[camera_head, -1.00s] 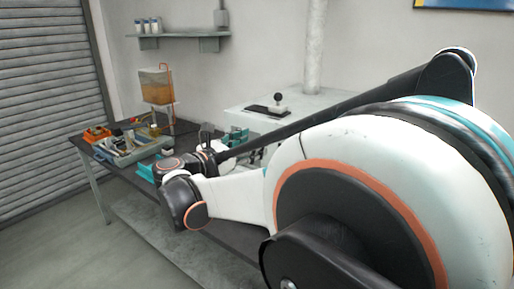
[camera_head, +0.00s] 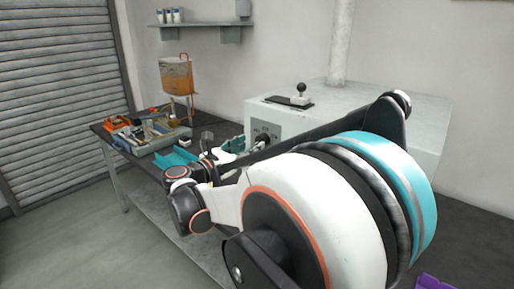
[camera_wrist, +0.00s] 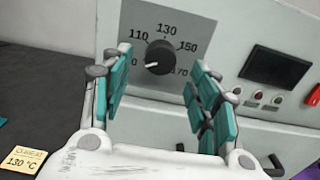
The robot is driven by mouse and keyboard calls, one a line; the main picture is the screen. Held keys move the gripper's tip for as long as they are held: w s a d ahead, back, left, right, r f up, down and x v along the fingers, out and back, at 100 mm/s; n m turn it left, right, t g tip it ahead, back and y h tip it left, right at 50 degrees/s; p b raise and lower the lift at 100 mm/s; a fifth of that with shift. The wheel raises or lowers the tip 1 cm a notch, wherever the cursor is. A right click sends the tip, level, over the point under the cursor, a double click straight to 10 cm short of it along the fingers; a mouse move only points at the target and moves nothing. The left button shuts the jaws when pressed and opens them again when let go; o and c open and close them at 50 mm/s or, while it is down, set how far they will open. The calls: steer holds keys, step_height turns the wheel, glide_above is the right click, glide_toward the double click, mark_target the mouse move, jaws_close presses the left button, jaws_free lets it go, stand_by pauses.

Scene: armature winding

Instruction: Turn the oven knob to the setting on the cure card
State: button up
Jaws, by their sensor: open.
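The oven knob (camera_wrist: 160,57) is round and black on a grey dial plate (camera_wrist: 196,30) marked 110, 130, 150 and 170. A further label at lower left is partly hidden, showing only a 0. The knob's white mark points to the lower left, towards that label. The cure card (camera_wrist: 22,160) lies on the dark bench at lower left and reads 130 °C. My gripper (camera_wrist: 158,66) is open, its teal fingers to either side of the knob in the wrist view; I cannot tell the remaining gap. The head view shows my gripper (camera_head: 236,146) by the oven front.
The pale oven (camera_head: 390,112) stands on the bench. Its front has a dark display (camera_wrist: 275,67), small indicators and a red switch (camera_wrist: 314,95). A black-knobbed item (camera_head: 291,99) sits on top. A tray of parts (camera_head: 150,136) and an orange-filled container (camera_head: 176,75) are farther left.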

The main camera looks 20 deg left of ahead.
steer(key=shift+b+x, duration=0.4)
steer(key=shift+x, duration=1.6)
steer(key=shift+c, duration=0.2)
steer(key=c, duration=1)
